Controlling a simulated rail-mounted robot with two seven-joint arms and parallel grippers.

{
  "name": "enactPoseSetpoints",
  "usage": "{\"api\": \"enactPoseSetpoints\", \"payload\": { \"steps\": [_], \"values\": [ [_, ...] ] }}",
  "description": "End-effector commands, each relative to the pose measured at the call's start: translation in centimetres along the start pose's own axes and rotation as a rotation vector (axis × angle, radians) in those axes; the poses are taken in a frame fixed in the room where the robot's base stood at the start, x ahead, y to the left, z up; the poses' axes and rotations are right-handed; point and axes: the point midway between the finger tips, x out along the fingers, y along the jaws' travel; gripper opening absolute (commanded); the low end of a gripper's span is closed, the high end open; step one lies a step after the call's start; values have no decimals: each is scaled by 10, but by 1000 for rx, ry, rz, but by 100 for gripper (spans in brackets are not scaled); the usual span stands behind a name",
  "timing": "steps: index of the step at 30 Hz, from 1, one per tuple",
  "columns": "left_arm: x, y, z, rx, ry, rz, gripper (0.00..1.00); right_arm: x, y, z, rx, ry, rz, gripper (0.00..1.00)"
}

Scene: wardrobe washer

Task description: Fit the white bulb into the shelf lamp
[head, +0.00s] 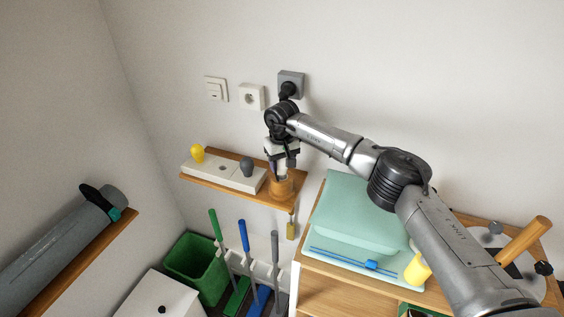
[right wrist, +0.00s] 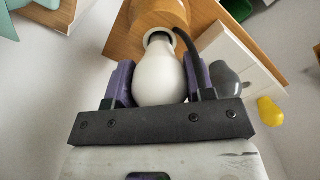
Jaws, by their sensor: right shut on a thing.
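My right gripper (head: 281,172) is at the wooden shelf lamp (head: 281,188) on the right end of the wall shelf. In the right wrist view the gripper (right wrist: 160,85) is shut on the white bulb (right wrist: 160,76), its purple pads on both sides of the glass. The bulb's neck end is at the mouth of the lamp's socket (right wrist: 160,36), in line with it. I cannot tell how deep it sits. The lamp's wooden body (right wrist: 150,15) shows behind, with a dark cable beside the socket. My left gripper is not in view.
A white holder (head: 213,174) on the shelf (head: 228,192) carries a yellow bulb (head: 197,153) and a grey bulb (head: 247,167), with an empty hole between. The grey bulb (right wrist: 225,80) is close beside my gripper. A teal folded stack (head: 350,215) lies on the cabinet at right.

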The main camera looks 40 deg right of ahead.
Motion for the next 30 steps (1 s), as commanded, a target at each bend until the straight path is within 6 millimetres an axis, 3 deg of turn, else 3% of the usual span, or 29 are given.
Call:
{"api": "enactPoseSetpoints", "payload": {
  "steps": [22,23,30],
  "values": [
    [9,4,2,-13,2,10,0,19,0,0,0,-1,1,26],
    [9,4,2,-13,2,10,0,19,0,0,0,0,1,50],
    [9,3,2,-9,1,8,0,18,0,0,0,0,0,73]
  ]
}}
